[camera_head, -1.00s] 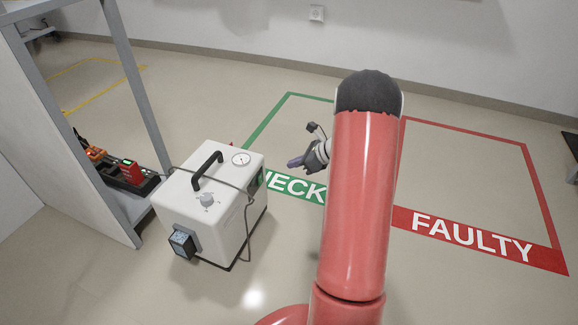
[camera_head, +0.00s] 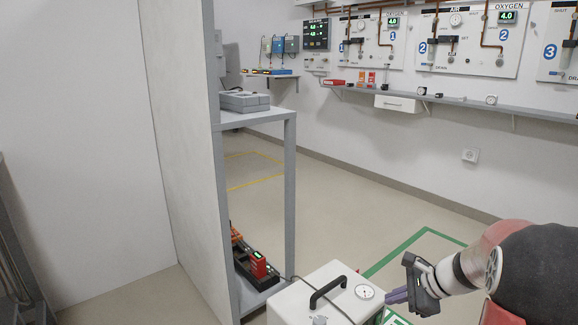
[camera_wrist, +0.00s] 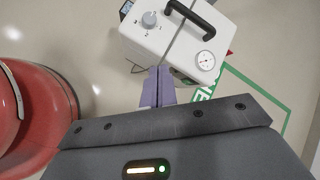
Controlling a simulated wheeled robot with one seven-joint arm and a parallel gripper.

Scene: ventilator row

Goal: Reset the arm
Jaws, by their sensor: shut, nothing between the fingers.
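My gripper (camera_head: 398,296) is at the lower right in the head view, on my red and black arm, close to the right side of a white ventilator box. In the wrist view my gripper's two purple fingers (camera_wrist: 158,86) are pressed together with nothing between them. The white box (camera_head: 318,291) stands on the floor and has a black handle, a round gauge and a grey knob. It also shows at the top of the wrist view (camera_wrist: 150,42), beyond the fingertips. I cannot tell the exact gap between fingers and box.
A grey shelf unit (camera_head: 290,180) stands left of the box, with a red device (camera_head: 258,264) on its lower shelf. A green floor outline (camera_head: 420,236) lies behind the box. Gas panels (camera_head: 470,40) and a narrow wall shelf (camera_head: 440,97) line the back wall. Open floor lies between.

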